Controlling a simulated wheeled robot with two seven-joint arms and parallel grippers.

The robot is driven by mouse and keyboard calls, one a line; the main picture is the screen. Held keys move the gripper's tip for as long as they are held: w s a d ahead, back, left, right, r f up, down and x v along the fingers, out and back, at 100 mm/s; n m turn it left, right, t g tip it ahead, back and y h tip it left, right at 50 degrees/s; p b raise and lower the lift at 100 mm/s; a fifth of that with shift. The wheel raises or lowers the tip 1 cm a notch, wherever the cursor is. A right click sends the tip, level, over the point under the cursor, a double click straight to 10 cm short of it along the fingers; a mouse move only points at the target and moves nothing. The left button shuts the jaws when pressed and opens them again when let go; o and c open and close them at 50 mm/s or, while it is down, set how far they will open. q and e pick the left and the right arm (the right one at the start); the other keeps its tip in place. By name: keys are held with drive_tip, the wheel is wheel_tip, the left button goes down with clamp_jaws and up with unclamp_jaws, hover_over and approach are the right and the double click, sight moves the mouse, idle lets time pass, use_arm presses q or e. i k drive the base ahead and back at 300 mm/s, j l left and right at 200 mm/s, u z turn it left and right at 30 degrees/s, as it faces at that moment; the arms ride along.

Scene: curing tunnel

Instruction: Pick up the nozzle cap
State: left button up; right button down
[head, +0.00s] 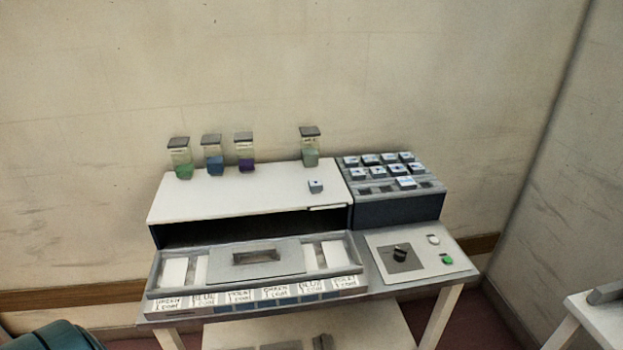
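A small grey-blue block with a dark dot on top (316,187), which may be the nozzle cap, sits alone on the white top of the tunnel (230,200), near its right end. Several similar blocks (396,169) sit in a dark rack (400,208) to the right, and the rack's front row has empty slots. The frame does not show for certain which of these is the nozzle cap. Neither of my grippers is in view.
Jars with green (183,171), blue (214,164), purple (245,165) and pale grey-green (311,158) contents stand along the tunnel's back edge. In front are a labelled tray (222,263) and a panel (405,262) with a black knob. A white table (600,320) stands at right.

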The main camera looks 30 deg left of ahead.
sight(315, 186)
drive_tip(key=u, duration=1.05)
